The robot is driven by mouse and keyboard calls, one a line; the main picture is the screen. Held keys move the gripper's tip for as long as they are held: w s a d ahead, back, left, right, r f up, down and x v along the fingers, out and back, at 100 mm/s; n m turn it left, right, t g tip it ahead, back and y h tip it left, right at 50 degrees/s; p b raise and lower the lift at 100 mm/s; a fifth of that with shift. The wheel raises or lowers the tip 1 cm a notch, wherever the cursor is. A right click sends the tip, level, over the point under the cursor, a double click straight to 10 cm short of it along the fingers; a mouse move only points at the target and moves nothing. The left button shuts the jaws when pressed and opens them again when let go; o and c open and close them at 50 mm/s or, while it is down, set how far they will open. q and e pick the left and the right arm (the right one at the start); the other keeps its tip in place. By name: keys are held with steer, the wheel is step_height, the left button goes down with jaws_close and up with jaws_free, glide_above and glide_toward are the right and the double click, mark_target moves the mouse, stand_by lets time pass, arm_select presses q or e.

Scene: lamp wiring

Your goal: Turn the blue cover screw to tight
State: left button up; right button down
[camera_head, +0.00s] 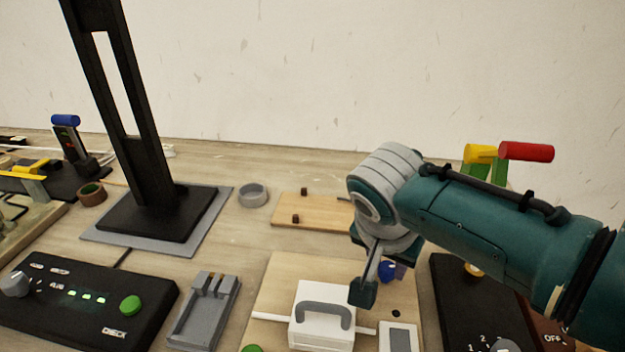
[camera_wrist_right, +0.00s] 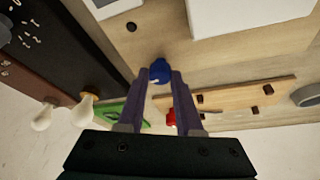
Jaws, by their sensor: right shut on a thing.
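The blue cover screw (camera_wrist_right: 158,72) shows between the fingertips of my right gripper (camera_wrist_right: 160,78) in the right wrist view. The gripper is shut on it, with a finger on each side. In the head view the blue screw (camera_head: 387,271) is partly hidden behind my right gripper (camera_head: 376,286), over the right part of the wooden board (camera_head: 268,294). A white cover box (camera_head: 322,328) with a grey handle sits on the same board, left of the gripper. How tight the screw is cannot be seen. My left gripper is not in view.
A black control box (camera_head: 80,310) with a green CHECK button lies at the left. A grey holder (camera_head: 204,312) stands beside the board. A tall black stand (camera_head: 150,212) rises behind. A black box (camera_head: 468,310) lies right of the board. A grey ring (camera_head: 253,195) lies behind.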

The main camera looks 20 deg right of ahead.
steer(key=m, duration=0.1)
steer(key=m+g+b, duration=0.1)
steer(key=shift+w+a+f+m+h, duration=0.1)
steer(key=shift+w+f+m+h, duration=0.05)
steer(key=shift+m+h, duration=0.2)
steer(key=m+g+b, duration=0.1)
steer(key=m+b, duration=0.1)
steer(key=m, duration=0.1)
steer(key=shift+w+b, duration=0.1)
steer(key=shift+b, duration=0.2)
steer(key=m+g+b, duration=0.1)
steer(key=m+b, duration=0.2)
steer(key=shift+w, duration=0.1)
steer(key=shift+m+g+b, duration=0.4)
steer(key=shift+m+b, duration=0.15)
steer(key=shift+m, duration=0.2)
steer(key=shift+r, duration=0.2)
steer(key=c, duration=0.7)
jaws_free()
steer(key=shift+o, duration=0.6)
